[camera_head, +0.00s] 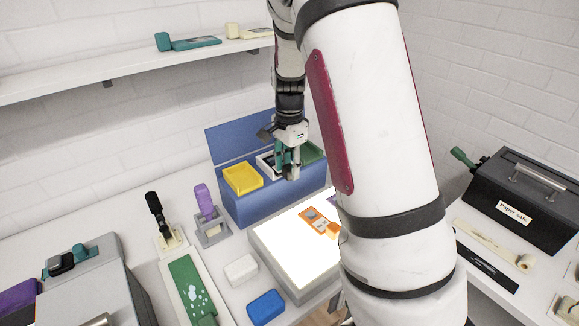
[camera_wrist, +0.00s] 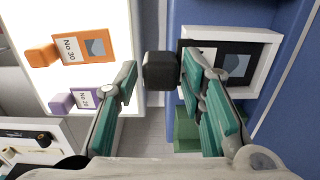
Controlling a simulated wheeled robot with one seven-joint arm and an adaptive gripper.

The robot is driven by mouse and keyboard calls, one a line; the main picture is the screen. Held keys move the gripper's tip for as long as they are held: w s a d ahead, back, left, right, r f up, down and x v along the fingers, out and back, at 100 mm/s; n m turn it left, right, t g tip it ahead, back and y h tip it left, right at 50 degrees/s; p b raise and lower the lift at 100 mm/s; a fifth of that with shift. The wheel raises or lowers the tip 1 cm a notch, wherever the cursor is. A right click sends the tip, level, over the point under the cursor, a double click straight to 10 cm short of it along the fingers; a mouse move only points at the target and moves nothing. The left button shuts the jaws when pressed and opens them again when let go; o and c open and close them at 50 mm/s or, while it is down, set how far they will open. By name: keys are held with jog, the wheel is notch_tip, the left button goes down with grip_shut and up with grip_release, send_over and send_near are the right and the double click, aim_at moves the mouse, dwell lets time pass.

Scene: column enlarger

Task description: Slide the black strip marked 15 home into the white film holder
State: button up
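The white film holder (camera_wrist: 268,52) shows at the right of the wrist view as a white frame with a dark, picture-bearing piece inside it. In the head view it (camera_head: 264,164) sits in the blue box, partly hidden by my gripper. No 15 mark can be read. My gripper (camera_wrist: 158,73) has teal fingers that stand apart around the block, with a gap visible on the left. In the head view, my gripper (camera_head: 288,166) is over the blue box's front.
The blue box (camera_head: 264,205) also holds a yellow tray (camera_head: 242,179) and a green one (camera_head: 312,152). An orange No 30 strip (camera_wrist: 84,47) and a purple-tabbed strip (camera_wrist: 62,103) lie on the lit panel (camera_head: 285,250) before it. White and blue blocks (camera_head: 266,306) lie nearby.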

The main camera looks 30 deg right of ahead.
jog(key=shift+r+p, duration=0.95)
jog(key=shift+r, duration=2.2)
jog(key=shift+r, duration=0.1)
notch_tip(320, 180, up, 11)
jog(key=s+a+r+n+t, duration=0.3)
jog(key=s+a+r+n, duration=0.5)
jog(key=s, duration=0.4)
jog(key=s+a+f+n+t, duration=0.1)
jog(key=s+a+n, duration=0.3)
jog(key=s, duration=0.2)
jog(key=s+a+f+n+t, duration=0.1)
jog(key=s+a+f+n, duration=0.1)
jog(key=s+n, duration=0.3)
jog(key=shift+s+a+n, duration=0.3)
jog(key=shift+s+a, duration=0.6)
jog(key=shift+s, duration=0.3)
